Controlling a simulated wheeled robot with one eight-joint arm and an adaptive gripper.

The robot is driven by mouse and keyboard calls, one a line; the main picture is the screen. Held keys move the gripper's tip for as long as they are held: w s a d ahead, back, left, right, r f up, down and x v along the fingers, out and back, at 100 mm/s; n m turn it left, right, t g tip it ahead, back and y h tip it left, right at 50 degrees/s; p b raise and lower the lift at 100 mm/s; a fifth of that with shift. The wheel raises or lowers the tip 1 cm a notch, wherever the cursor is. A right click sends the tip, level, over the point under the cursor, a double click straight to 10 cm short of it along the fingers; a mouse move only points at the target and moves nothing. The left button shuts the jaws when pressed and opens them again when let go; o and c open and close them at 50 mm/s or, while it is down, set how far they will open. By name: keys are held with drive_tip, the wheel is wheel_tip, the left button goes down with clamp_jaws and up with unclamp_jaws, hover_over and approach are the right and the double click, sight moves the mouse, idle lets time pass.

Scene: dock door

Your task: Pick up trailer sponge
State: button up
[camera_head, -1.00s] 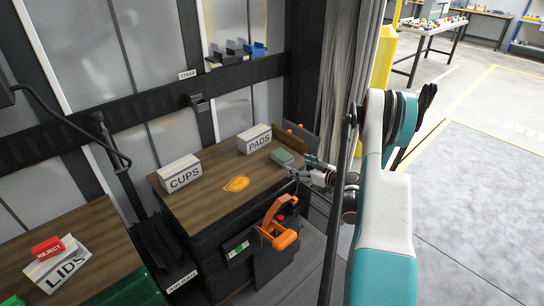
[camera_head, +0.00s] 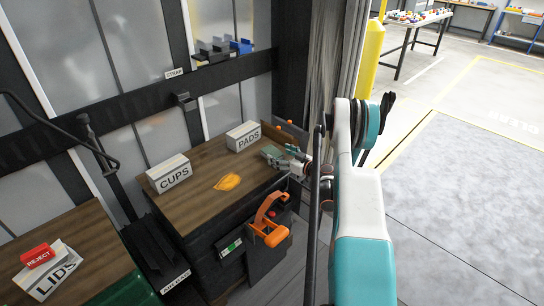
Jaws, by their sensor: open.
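The sponge, a small grey-green block (camera_head: 270,152), lies near the right end of the brown wooden top, in front of the PADS box. It is partly hidden by my gripper (camera_head: 281,160), which reaches in from the right at the level of the top. My gripper is open, with its fingers right at the sponge. I cannot tell from this view whether they touch it or straddle it.
The wooden top (camera_head: 205,198) also holds the CUPS box (camera_head: 169,175), the PADS box (camera_head: 243,136) and an orange leaf-shaped patch (camera_head: 228,182). An orange handle (camera_head: 268,225) sits on the cabinet front. A LIDS box (camera_head: 48,273) and red REJECT block (camera_head: 37,256) are at left.

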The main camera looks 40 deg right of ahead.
sight(273, 152)
drive_tip(key=w, duration=0.1)
drive_tip(key=w+b, duration=0.1)
drive_tip(key=w+f+b, duration=0.1)
drive_tip(key=w, duration=0.1)
drive_tip(key=shift+a, duration=0.3)
drive_tip(key=shift+w, duration=0.5)
drive_tip(key=shift+r, duration=0.1)
drive_tip(key=shift+c, duration=0.5)
drive_tip(key=c, duration=0.8)
